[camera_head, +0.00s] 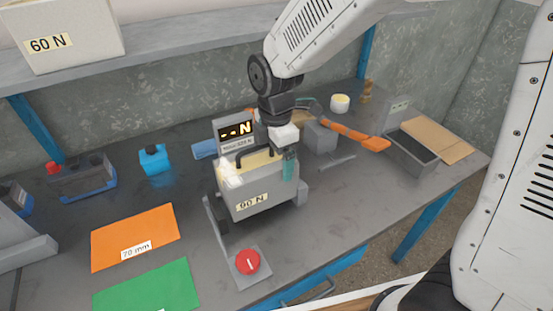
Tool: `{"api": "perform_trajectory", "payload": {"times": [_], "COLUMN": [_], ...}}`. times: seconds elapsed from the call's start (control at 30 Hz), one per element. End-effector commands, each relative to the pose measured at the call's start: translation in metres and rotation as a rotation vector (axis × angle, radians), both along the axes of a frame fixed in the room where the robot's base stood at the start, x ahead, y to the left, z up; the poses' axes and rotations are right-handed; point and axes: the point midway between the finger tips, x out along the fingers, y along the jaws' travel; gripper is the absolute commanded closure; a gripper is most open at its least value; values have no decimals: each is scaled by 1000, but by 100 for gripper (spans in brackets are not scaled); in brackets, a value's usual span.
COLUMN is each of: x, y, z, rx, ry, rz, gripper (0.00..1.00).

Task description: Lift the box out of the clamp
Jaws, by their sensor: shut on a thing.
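A grey box (262,203) with a yellowish top and a label that seems to read 90 N is at the clamp, in the middle of the bench. My gripper (288,163) points down at the box's upper right and is shut on it, with a teal finger against it. The far finger is hidden. A black handle (254,155) shows on top of the box. The clamp (217,220) shows as a grey upright left of the box and a base in front with a red round knob (248,262). I cannot tell whether the box still touches the clamp.
A display (235,130) showing dashes and N stands behind the box. An orange sheet (135,238) and a green sheet (148,288) lie to the left. A blue item (154,160) stands farther back. An orange-handled tool (355,137) and a grey open bin (411,153) are to the right.

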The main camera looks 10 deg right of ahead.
Motion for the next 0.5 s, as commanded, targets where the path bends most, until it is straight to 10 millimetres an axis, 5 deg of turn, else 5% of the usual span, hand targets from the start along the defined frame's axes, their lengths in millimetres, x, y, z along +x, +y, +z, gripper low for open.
{"api": "perform_trajectory", "payload": {"times": [0.5], "x": [1], "y": [0], "z": [28], "rx": [2], "ry": [-5], "rz": [0], "gripper": [79]}}
